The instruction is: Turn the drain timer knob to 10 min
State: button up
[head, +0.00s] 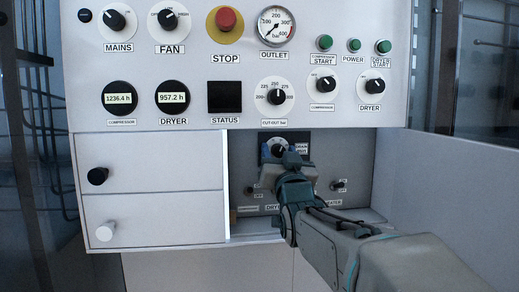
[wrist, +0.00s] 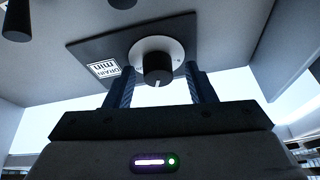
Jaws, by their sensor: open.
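The drain timer knob (head: 277,149) is a dark knob on a pale round dial, inside the open recess at the lower middle of the panel. My gripper (head: 291,158) is in front of it and hides part of its plate. In the wrist view the black drain timer knob (wrist: 158,70) has a white pointer line, facing the bottom of that picture. The dial marks are too small to read. My gripper (wrist: 159,80) is open, with one finger on each side of the knob in the picture and a gap on both sides. I cannot tell whether the fingertips reach its depth.
Small toggle switches, one at the recess's left (head: 251,190) and one at its right (head: 338,185), flank my gripper. The cut-out dial (head: 276,97) is above. An open door panel (head: 440,180) stands right.

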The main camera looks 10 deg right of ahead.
jog(key=shift+d, duration=0.1)
jog(key=c, duration=1)
jog(key=shift+n+b, duration=0.45)
jog(key=shift+n, duration=0.05)
jog(key=shift+f+n+y+b, duration=0.1)
jog(key=shift+n+y+b, duration=0.4)
jog(key=shift+n+y, duration=0.3)
jog(key=shift+n+y+b, duration=0.3)
jog(key=shift+n+y, duration=0.3)
jog(key=shift+n, duration=0.6)
jog(key=n, duration=0.1)
jog(key=n+y, duration=0.1)
jog(key=n, duration=0.1)
jog(key=n+g+y, duration=0.1)
jog(key=shift+d+r+p, duration=0.1)
jog(key=shift+r+p, duration=0.15)
jog(key=shift+p, duration=0.1)
jog(key=shift+n+g+y+p, duration=0.4)
jog(key=shift+n+y+p, duration=0.15)
jog(key=shift+n, duration=1.15)
